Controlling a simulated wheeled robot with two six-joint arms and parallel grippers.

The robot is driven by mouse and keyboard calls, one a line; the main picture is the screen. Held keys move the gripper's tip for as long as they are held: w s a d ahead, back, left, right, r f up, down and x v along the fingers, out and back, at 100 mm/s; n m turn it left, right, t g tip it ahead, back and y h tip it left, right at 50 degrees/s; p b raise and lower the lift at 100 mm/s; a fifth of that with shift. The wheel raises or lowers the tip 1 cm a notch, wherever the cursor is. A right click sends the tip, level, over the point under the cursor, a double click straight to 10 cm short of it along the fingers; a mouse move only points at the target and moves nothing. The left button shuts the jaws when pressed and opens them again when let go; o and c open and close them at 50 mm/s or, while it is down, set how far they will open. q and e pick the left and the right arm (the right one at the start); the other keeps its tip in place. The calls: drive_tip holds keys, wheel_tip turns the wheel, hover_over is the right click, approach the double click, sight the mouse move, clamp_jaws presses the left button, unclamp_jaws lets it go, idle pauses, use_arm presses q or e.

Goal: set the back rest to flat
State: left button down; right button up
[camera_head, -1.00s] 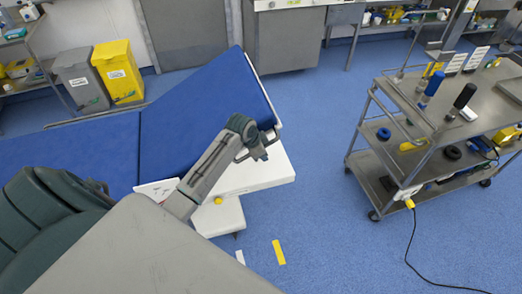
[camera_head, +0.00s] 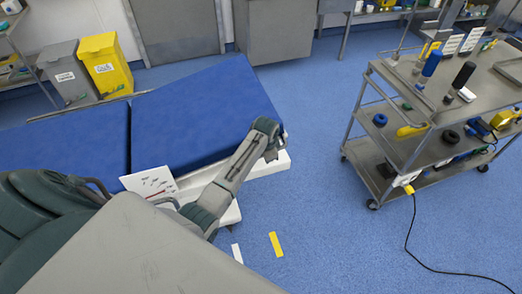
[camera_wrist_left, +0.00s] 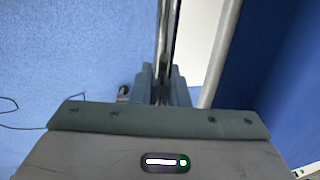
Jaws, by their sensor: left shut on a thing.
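The back rest (camera_head: 190,112) is the blue padded section at the right end of the operating table. It looks close to level with the blue section (camera_head: 70,140) left of it; a small tilt is hard to judge. My left gripper (camera_head: 272,152) is at the near right corner of the back rest. In the left wrist view my left gripper (camera_wrist_left: 160,88) is shut on a shiny metal bar (camera_wrist_left: 165,45) beside the blue padding (camera_wrist_left: 275,60). A white marked plate (camera_head: 150,184) stands at the near side of the table. My right gripper is not in view.
A steel trolley (camera_head: 405,150) with bottles and tools stands at the right, its cable (camera_head: 415,240) on the floor. Grey (camera_head: 68,75) and yellow (camera_head: 108,65) bins stand at the back left. Blue floor between table and trolley is clear, with a yellow strip (camera_head: 276,244).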

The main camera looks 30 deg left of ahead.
use_arm(q)
wheel_tip(320, 180, down, 12)
drive_tip(key=g+y+b, duration=0.1)
drive_tip(key=g+b, duration=0.1)
drive_tip(key=b, duration=0.4)
drive_tip(key=shift+w+d+y, duration=0.2)
drive_tip(key=shift+d+y, duration=0.2)
drive_tip(key=shift+d, duration=0.05)
drive_tip(key=shift+f, duration=0.15)
drive_tip(key=c, duration=1.7)
unclamp_jaws()
drive_tip(key=o, duration=0.3)
drive_tip(key=shift+w+f, duration=0.1)
drive_tip(key=shift+f, duration=0.05)
drive_tip(key=shift+w, duration=0.15)
drive_tip(key=shift+r, duration=0.25)
